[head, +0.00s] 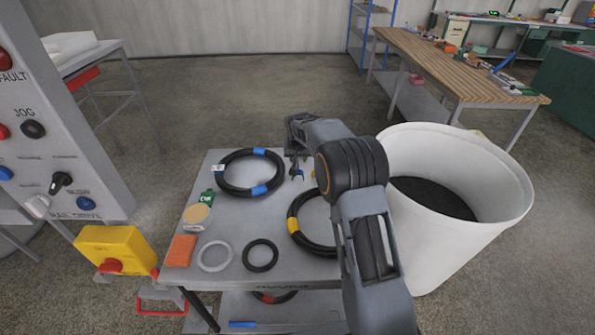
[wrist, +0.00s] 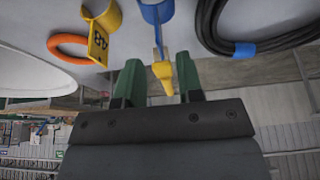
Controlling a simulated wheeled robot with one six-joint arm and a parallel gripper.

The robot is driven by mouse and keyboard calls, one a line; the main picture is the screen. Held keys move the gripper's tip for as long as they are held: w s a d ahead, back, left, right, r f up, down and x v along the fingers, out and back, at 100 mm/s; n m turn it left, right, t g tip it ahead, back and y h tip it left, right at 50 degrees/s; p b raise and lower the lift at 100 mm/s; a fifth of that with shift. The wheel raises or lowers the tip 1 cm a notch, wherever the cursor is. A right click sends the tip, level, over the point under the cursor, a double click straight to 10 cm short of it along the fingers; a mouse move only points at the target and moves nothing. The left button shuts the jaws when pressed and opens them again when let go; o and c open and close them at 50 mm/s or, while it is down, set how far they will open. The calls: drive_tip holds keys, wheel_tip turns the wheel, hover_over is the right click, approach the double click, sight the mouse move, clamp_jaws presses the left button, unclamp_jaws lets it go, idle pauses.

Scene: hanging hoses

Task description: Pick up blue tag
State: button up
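A blue tag (wrist: 157,12) with a curled blue band shows at the top of the wrist view. A thin blue strip runs down from it to a small yellow piece (wrist: 163,72) between my fingers. My gripper (wrist: 158,62) is open, with one green finger on each side of the strip; I cannot tell whether either touches it. In the head view, a small blue piece (head: 298,174) shows at the table just below my gripper (head: 296,160). My arm hides part of the table there.
A yellow tag marked 48 (wrist: 98,42) and an orange ring (wrist: 68,46) lie beside the blue tag. Coiled black hoses (head: 222,187), a grey ring (head: 215,268) and an orange block (head: 180,250) lie on the table. A white bin (head: 440,245) stands to the right.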

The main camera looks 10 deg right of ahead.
drive_tip(key=shift+p+x, duration=0.3)
drive_tip(key=shift+x, duration=1.95)
drive_tip(key=shift+s, duration=0.1)
drive_tip(key=shift+c, duration=0.3)
clamp_jaws()
